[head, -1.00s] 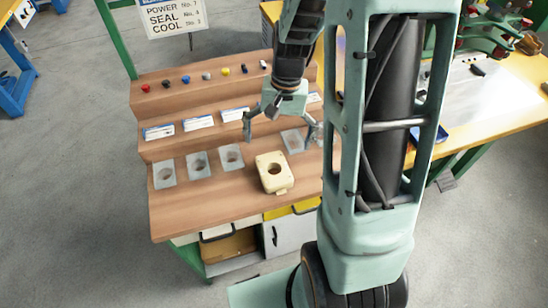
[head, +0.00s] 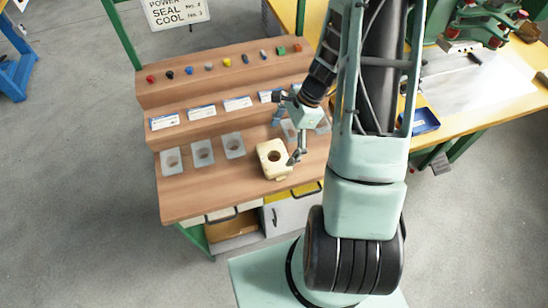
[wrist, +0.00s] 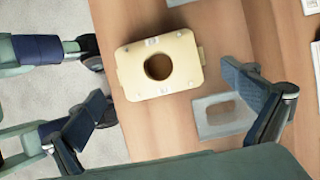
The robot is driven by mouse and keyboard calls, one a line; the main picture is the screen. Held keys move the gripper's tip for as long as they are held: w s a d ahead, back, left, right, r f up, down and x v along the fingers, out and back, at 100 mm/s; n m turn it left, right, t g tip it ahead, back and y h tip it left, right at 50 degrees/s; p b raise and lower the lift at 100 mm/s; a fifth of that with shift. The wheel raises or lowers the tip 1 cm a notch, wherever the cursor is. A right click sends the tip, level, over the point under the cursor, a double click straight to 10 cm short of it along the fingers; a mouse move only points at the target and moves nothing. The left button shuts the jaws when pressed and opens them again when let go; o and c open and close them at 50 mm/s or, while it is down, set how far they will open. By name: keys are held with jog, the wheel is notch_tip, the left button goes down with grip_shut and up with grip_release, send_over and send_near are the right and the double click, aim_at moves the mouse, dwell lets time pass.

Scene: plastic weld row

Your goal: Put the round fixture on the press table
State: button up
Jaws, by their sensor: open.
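The cream fixture (head: 266,172), a block with a round hole, lies on the front step of the wooden bench. It also shows in the wrist view (wrist: 185,50), flat on the wood near the bench edge. My gripper (head: 287,140) is open and empty, just right of and behind the fixture in the head view. In the wrist view the fingers (wrist: 165,90) are spread wide, and the fixture lies beyond them, apart from both. The press table (head: 515,108), yellow with a pale sheet on it, stands at the right; my arm hides part of it.
Several grey plates with holes (head: 203,153) line the bench step (head: 195,203); one plate (wrist: 213,128) is close to my right finger. Small coloured knobs and label cards stand on the steps behind. A blue tray (head: 426,121) and a green press (head: 480,35) are on the press table.

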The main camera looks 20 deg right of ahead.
aim_at(276, 153)
jog(key=shift+x, duration=2.5)
jog(key=shift+s, duration=0.15)
jog(key=c, duration=1.4)
jog(key=shift+r, duration=0.15)
